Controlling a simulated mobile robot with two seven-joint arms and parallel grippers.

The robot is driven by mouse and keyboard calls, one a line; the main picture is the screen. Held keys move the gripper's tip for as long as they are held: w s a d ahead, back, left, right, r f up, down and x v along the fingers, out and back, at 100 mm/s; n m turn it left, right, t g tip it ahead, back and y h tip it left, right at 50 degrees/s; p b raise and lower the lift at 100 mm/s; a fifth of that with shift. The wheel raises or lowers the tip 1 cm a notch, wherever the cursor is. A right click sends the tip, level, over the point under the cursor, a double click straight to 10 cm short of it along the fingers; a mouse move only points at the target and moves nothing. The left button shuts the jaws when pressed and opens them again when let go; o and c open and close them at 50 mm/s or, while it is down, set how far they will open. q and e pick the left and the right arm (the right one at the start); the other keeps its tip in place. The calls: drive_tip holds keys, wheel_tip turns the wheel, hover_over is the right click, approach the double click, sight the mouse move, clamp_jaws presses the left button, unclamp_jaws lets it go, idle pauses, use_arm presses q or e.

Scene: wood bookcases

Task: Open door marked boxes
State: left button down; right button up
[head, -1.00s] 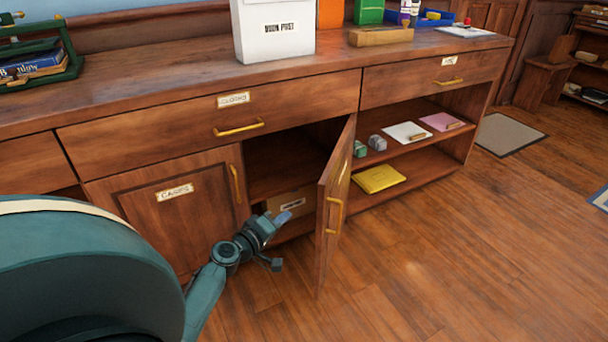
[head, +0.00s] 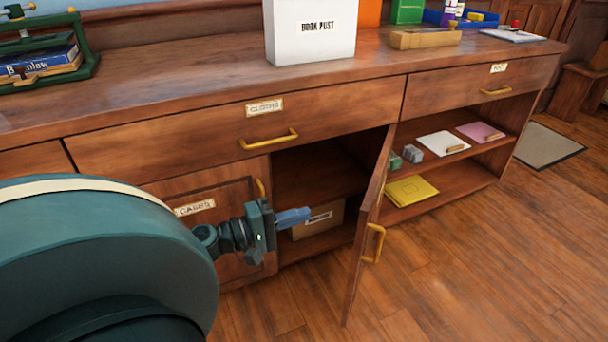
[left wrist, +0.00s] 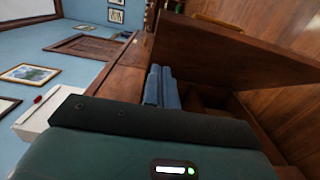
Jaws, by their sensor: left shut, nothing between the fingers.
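The open cabinet door (head: 366,235) stands swung out toward the room, with a brass handle on its outer face. Its label is not readable from here. The door also shows in the left wrist view (left wrist: 235,55). Inside the opened compartment a cardboard box (head: 316,221) with a small label sits on the bottom. My left gripper (head: 306,215) is shut and empty, in front of the compartment opening, left of the open door. Its blue fingers also show together in the left wrist view (left wrist: 162,88). My right gripper is not in view.
A shut door labelled CASES (head: 194,208) is left of the opening, partly behind my arm. A CLOTHS drawer (head: 240,130) is above. Open shelves to the right hold a yellow packet (head: 411,191) and papers. Floor in front is clear. A white box (head: 312,30) stands on top.

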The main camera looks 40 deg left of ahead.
use_arm(q)
drive_tip(key=w+d, duration=0.6)
drive_tip(key=w, duration=0.2)
drive_tip(key=shift+w+d+b, duration=0.15)
drive_tip(key=shift+d+b, duration=0.15)
drive_tip(key=shift+d, duration=0.05)
drive_tip(key=shift+d, duration=0.15)
